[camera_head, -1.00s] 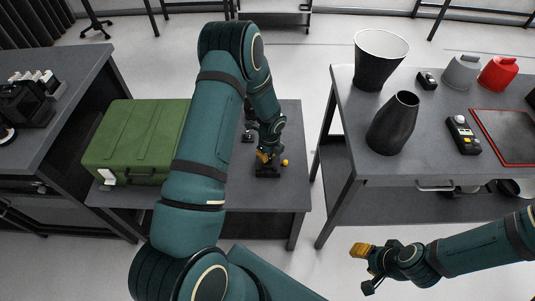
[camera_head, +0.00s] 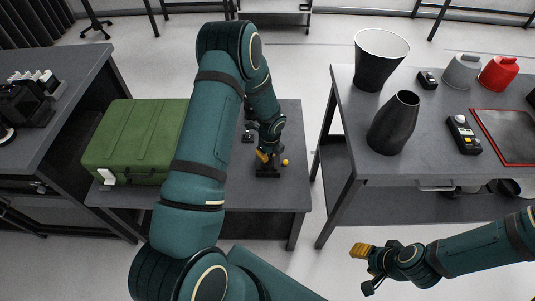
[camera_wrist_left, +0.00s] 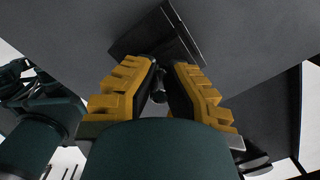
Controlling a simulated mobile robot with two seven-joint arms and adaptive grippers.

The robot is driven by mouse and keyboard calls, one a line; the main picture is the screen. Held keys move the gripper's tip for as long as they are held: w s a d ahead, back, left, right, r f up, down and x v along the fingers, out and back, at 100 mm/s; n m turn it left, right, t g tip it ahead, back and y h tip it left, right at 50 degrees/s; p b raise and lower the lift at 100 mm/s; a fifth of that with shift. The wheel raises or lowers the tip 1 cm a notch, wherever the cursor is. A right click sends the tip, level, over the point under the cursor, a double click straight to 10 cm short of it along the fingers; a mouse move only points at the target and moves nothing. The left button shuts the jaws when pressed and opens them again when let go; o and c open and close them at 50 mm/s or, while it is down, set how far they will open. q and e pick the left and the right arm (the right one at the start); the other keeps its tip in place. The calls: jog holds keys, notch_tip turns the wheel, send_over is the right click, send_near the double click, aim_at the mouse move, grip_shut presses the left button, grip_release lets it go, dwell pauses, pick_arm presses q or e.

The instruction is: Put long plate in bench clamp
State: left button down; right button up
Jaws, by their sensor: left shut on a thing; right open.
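My left gripper (camera_head: 264,156), with yellow fingers, is low over the middle table, at a small dark block-like fixture (camera_head: 267,172) that may be the bench clamp. In the left wrist view my left gripper (camera_wrist_left: 161,75) is shut on a small dark thing (camera_wrist_left: 158,92), mostly hidden between its fingers. I cannot tell whether this is the long plate. A dark flat base (camera_wrist_left: 160,35) lies just beyond the fingertips. My right gripper (camera_head: 364,269) is open and empty, out over the floor in front of the right table.
A green case (camera_head: 135,140) fills the left of the middle table (camera_head: 290,195). The right table (camera_head: 420,170) bears a dark vase (camera_head: 393,124), a bin (camera_head: 378,65) and a red-edged tray (camera_head: 487,122).

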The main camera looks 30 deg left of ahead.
aim_at(270, 159)
pick_arm(q)
jog(key=shift+f+b, duration=0.75)
jog(key=shift+f, duration=0.25)
jog(key=c, duration=1.1)
grip_release()
jog(key=shift+o, duration=0.2)
notch_tip(270, 159, up, 12)
jog(key=d, duration=0.1)
jog(key=shift+s, duration=0.15)
